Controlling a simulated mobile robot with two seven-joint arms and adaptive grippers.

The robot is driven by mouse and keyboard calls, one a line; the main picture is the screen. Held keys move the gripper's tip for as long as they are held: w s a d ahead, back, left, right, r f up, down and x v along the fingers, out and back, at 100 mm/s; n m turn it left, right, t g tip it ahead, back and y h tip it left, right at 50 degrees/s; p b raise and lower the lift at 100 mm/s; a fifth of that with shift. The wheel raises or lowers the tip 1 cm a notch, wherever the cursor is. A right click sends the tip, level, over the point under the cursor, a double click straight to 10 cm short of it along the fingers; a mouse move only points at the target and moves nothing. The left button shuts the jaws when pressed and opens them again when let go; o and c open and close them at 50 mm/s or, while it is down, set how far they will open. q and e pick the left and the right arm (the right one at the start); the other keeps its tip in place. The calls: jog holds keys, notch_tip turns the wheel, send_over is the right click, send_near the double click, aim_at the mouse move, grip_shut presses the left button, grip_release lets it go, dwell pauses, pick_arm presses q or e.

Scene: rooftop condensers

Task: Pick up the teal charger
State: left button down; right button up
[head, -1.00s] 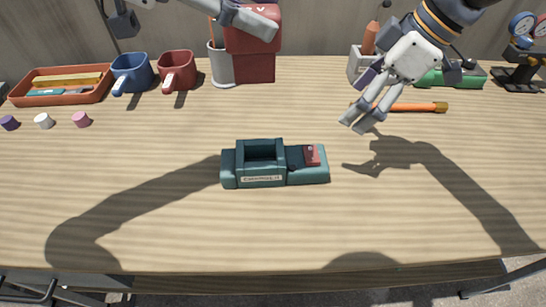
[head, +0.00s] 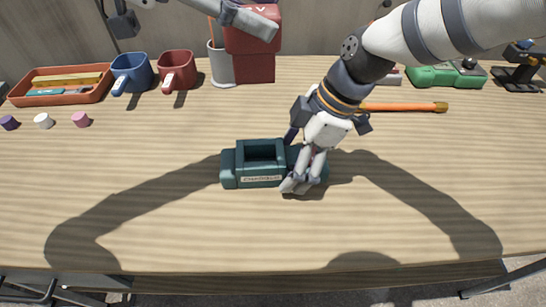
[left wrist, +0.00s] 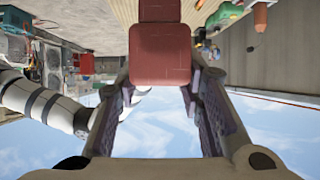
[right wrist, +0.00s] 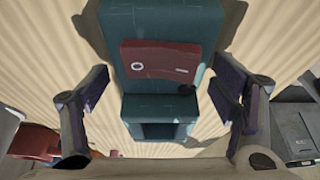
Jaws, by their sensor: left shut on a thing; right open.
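The teal charger (head: 232,178) lies in the middle of the table, with an open socket on its left part and a pale label on its front. Its right part, with a dark red patch (right wrist: 160,60), is mostly hidden in the head view by my right gripper (head: 300,180). That gripper points down over the charger's right part. In the right wrist view its open fingers (right wrist: 158,95) stand on either side of the charger. My left gripper (head: 262,22) is shut on a red battery pack (head: 252,66) at the back; the pack also shows in the left wrist view (left wrist: 160,55).
A grey cup (head: 221,65), red mug (head: 176,70), blue mug (head: 131,72) and orange tray (head: 62,97) line the back left. Small caps lie before the tray. An orange-handled tool (head: 405,107) and green case (head: 435,76) are at the back right. The front is clear.

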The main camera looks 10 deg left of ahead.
aim_at(293, 158)
jog(key=c, duration=1.7)
notch_tip(293, 158, up, 9)
jog(key=shift+f, duration=4.1)
